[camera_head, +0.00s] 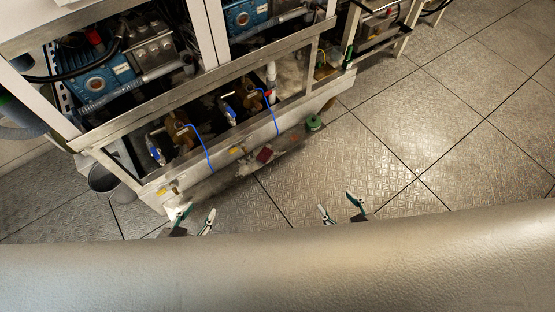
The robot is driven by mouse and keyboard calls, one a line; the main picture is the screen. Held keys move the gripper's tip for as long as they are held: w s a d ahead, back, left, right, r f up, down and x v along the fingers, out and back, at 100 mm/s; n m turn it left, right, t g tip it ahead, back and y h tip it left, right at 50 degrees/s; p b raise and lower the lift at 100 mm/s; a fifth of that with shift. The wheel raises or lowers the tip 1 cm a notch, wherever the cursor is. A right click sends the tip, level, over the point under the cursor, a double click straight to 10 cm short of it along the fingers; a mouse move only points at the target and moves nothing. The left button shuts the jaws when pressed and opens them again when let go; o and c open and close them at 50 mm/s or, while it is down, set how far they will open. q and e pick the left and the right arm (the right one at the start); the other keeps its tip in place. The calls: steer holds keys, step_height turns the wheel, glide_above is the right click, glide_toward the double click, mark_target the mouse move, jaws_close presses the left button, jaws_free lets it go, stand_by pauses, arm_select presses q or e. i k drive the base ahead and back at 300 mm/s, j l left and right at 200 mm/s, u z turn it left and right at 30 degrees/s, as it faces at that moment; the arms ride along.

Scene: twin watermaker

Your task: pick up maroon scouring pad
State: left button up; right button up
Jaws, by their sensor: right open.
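The maroon scouring pad (264,154) is a small dark red square. It lies on the low ledge along the foot of the machine frame, near the middle of the view. My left gripper (200,209) is open and empty, below and left of the pad in the picture. My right gripper (335,200) is open and empty, below and right of the pad. Both grippers are apart from the pad. Their arms are hidden behind the large grey surface in the foreground.
A large grey rounded metal surface (280,265) fills the bottom. The machine frame (200,95) holds blue pumps (98,82) and valves with blue hoses (201,145). A green round object (314,123) stands right of the pad. A grey bucket (103,180) stands left. Tiled floor (400,145) is clear at right.

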mark_target(265, 154)
steer(key=i+u, duration=0.75)
steer(key=u, duration=0.15)
steer(key=j, duration=0.1)
steer(key=z, duration=0.05)
